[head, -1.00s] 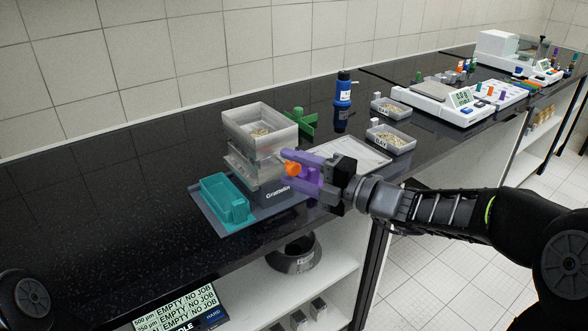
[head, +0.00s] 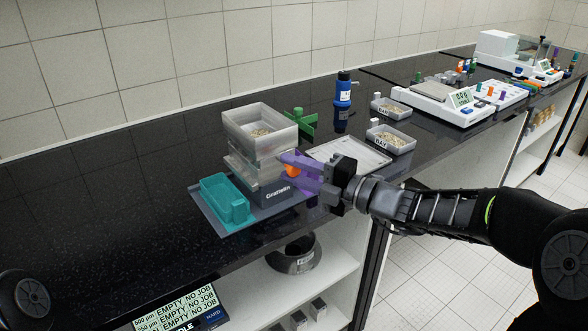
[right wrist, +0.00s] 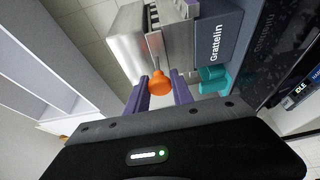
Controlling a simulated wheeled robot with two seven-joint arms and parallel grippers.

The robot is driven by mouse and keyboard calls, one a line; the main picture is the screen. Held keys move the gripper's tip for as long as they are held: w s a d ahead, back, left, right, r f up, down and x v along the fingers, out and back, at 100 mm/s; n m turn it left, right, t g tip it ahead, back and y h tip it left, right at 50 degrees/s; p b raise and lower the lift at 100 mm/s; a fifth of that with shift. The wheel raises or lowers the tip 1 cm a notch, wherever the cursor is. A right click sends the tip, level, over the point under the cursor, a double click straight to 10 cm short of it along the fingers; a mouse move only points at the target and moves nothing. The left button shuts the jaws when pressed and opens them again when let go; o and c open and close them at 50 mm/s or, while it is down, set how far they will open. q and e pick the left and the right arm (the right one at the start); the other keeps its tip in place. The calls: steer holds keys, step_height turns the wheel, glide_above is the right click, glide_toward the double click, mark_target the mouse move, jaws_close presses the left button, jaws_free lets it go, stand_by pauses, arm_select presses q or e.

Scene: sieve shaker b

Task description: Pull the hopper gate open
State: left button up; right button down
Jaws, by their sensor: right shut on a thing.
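The sieve shaker (head: 275,192), marked Grattelin, stands on the bench with a stacked body. A clear hopper (head: 284,128) with grains inside sits on top. An orange knob (head: 291,170) on a short rod sticks out of the shaker's right side; it also shows in the right wrist view (right wrist: 159,84). My right gripper (head: 290,167) has purple fingers and is shut on the orange knob, with one finger on each side of it in the right wrist view (right wrist: 160,86). How far the gate is open is hidden. My left gripper is out of view.
A teal tray (head: 217,206) sits on the shaker's base at the left. A green part (head: 300,122) stands behind the hopper, with a blue bottle (head: 343,92) farther right. A white tray (head: 350,152) and trays of grains (head: 391,138) lie right. The bench's left side is clear.

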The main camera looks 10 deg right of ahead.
stand_by(0.8)
steer(key=s+p, duration=0.1)
steer(key=s+d+p, duration=0.1)
steer(key=s, duration=0.1)
steer(key=s+d+p, duration=0.1)
steer(key=s, duration=0.1)
steer(key=shift+f, duration=0.1)
steer(key=c, duration=1.1)
jaws_free()
steer(key=shift+s+d, duration=0.1)
steer(key=v, duration=0.7)
steer(key=shift+s+d, duration=0.2)
steer(key=shift+s, duration=0.05)
